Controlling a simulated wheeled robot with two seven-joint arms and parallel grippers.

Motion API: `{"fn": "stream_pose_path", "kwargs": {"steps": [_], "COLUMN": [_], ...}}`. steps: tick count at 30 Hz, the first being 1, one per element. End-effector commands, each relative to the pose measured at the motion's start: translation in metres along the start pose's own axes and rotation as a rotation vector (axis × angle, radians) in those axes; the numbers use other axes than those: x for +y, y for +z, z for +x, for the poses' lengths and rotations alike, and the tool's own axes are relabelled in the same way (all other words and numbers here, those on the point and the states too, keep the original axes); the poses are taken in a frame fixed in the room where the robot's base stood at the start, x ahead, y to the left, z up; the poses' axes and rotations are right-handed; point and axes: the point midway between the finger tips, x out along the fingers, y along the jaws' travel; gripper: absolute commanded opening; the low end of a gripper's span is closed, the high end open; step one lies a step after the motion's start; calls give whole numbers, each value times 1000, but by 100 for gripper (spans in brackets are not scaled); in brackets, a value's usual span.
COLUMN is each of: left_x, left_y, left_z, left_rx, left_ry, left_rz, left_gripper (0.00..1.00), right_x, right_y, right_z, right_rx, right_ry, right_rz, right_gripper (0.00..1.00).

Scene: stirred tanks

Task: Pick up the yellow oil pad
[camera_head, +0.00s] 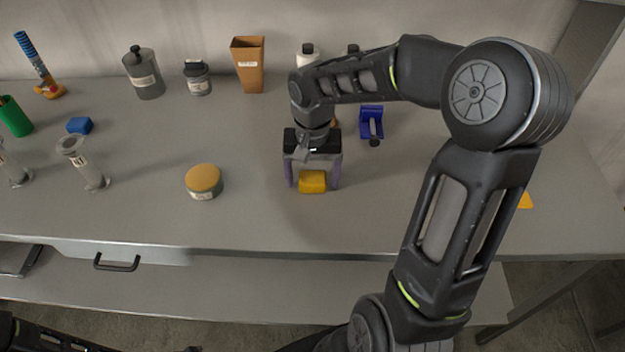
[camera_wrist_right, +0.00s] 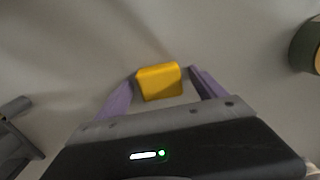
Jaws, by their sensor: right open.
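The yellow oil pad (camera_head: 312,182) is a small rounded yellow block on the grey table, near the middle of the head view. My right gripper (camera_head: 313,184) is above it, pointing down, with its purple fingers apart on either side of the pad. In the right wrist view the pad (camera_wrist_right: 159,82) shows near the fingertips, between the two open fingers (camera_wrist_right: 163,78). I cannot tell whether a finger touches it. Part of my left arm shows at the lower left of the head view, but its gripper is not visible.
A round tin with an orange-yellow lid (camera_head: 203,180) stands to the left of the pad. A blue holder (camera_head: 371,122) is behind to the right. A brown container (camera_head: 248,64), a grey bottle (camera_head: 143,72) and a jar (camera_head: 197,78) stand at the back. The front table area is clear.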

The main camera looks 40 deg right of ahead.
Motion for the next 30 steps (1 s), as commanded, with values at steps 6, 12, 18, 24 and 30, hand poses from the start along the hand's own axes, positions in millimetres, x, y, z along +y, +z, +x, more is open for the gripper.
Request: {"fn": "stream_pose_path", "kwargs": {"steps": [6,12,18,24,30], "left_x": [0,0,0,0,0], "left_y": [0,0,0,0,0], "left_z": [0,0,0,0,0], "left_rx": [0,0,0,0,0], "left_ry": [0,0,0,0,0], "left_rz": [0,0,0,0,0], "left_gripper": [36,36,36,36,36], "right_x": [0,0,0,0,0], "right_y": [0,0,0,0,0], "right_z": [0,0,0,0,0], "right_rx": [0,0,0,0,0], "right_ry": [0,0,0,0,0], "right_rz": [0,0,0,0,0], "right_gripper": [66,50,33,17,15]}}
